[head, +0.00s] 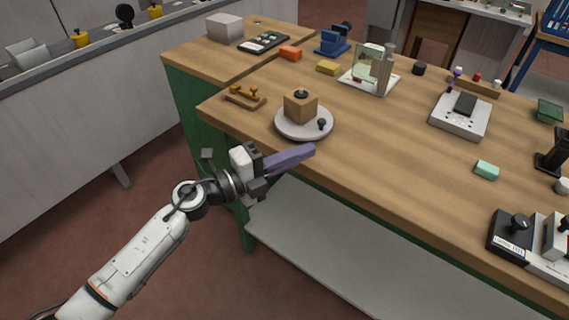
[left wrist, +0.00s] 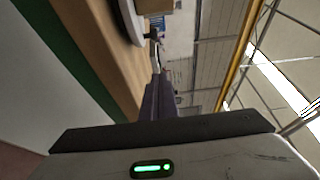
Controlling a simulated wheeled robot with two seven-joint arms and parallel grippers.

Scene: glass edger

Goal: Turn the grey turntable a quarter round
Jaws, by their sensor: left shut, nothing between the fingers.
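The grey turntable (head: 290,128) is a round light-grey disc near the front edge of the wooden workbench. A wooden block (head: 299,107) with a black knob on top sits on it, and a small black knob (head: 321,124) stands on the disc's right front side. In the left wrist view part of the turntable (left wrist: 131,22) shows at the top. My left gripper (head: 312,150) has long purple fingers and is shut and empty. Its tips are in front of the turntable, apart from the knob as far as I can tell. My right gripper is not in view.
A small wooden rack with brass pieces (head: 244,96) lies left of the turntable. Behind are an orange block (head: 290,53), a yellow block (head: 328,68) and a stand with a glass pane (head: 368,80). A green block (head: 486,170) lies right. Bench between is clear.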

